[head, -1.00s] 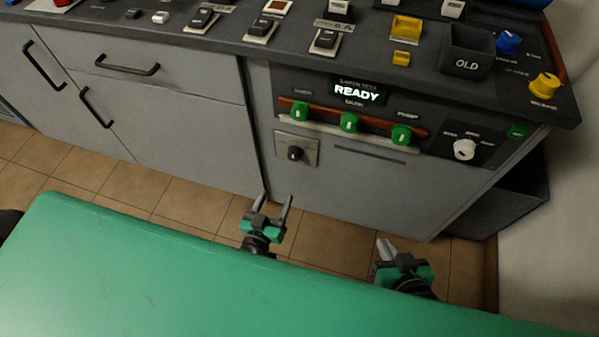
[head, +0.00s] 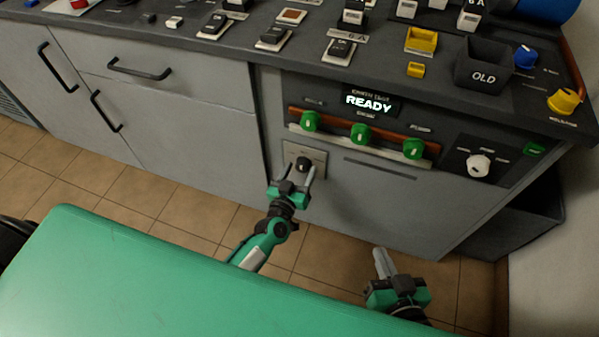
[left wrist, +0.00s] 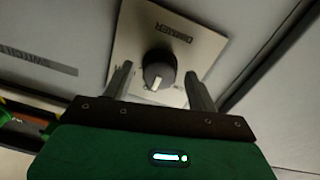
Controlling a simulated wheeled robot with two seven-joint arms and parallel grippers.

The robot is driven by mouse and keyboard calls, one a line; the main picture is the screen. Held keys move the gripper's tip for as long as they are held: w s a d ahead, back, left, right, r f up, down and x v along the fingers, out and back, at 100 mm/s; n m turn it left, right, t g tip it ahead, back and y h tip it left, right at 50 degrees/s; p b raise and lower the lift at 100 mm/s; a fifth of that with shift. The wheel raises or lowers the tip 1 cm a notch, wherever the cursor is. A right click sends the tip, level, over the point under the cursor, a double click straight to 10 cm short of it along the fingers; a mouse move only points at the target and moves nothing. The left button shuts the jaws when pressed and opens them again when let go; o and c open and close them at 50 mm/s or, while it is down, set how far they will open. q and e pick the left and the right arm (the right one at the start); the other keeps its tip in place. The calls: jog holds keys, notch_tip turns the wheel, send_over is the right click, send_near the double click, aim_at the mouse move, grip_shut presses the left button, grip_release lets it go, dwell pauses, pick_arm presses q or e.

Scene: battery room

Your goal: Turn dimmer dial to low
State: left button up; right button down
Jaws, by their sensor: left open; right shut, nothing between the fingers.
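The dimmer dial (head: 303,164) is a black round knob on a light square plate (head: 318,157), low on the grey cabinet front below the green knobs. In the left wrist view the dial (left wrist: 159,68) has a white pointer mark, and its plate (left wrist: 200,50) reads DIMMER. My left gripper (head: 294,176) is open, with its fingers on either side of the dial; the left wrist view (left wrist: 160,85) shows gaps between fingers and knob. My right gripper (head: 384,262) is shut and empty, low and right of the dial, away from the cabinet.
A green surface (head: 130,280) fills the foreground. Three green knobs (head: 360,133) sit below the READY display (head: 369,103), with a white knob (head: 479,165) to the right. The counter above holds switches and a black OLD bin (head: 484,66).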

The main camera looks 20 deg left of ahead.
pick_arm(q)
jog(key=shift+w, duration=0.15)
jog(key=shift+c, duration=0.5)
jog(key=c, duration=0.9)
